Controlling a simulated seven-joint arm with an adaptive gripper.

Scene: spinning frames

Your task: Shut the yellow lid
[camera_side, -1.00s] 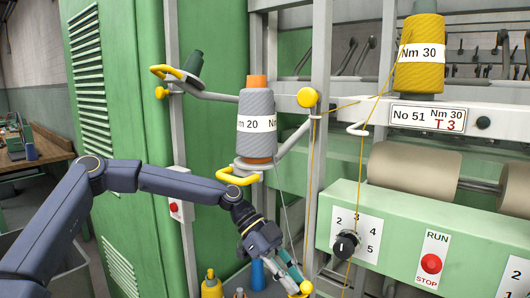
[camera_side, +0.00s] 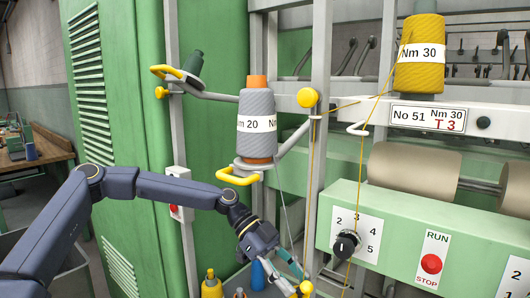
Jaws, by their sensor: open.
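My gripper (camera_side: 290,277) is at the bottom centre, pointing down and right, with its jaws open. A small round yellow piece (camera_side: 306,287) shows right at its fingertips, at the foot of a grey upright. Whether it is the yellow lid, and whether the fingers touch it, I cannot tell. Another round yellow cap (camera_side: 308,97) sits higher on the same upright, well above my gripper. The lower edge of the picture is close below the fingertips.
A grey spool (camera_side: 257,125) stands on an arm with a yellow handle (camera_side: 239,177) above my gripper. Thin threads hang nearby. The green panel (camera_side: 400,230) with a dial (camera_side: 346,243) is to the right. Bottles (camera_side: 212,286) stand below left.

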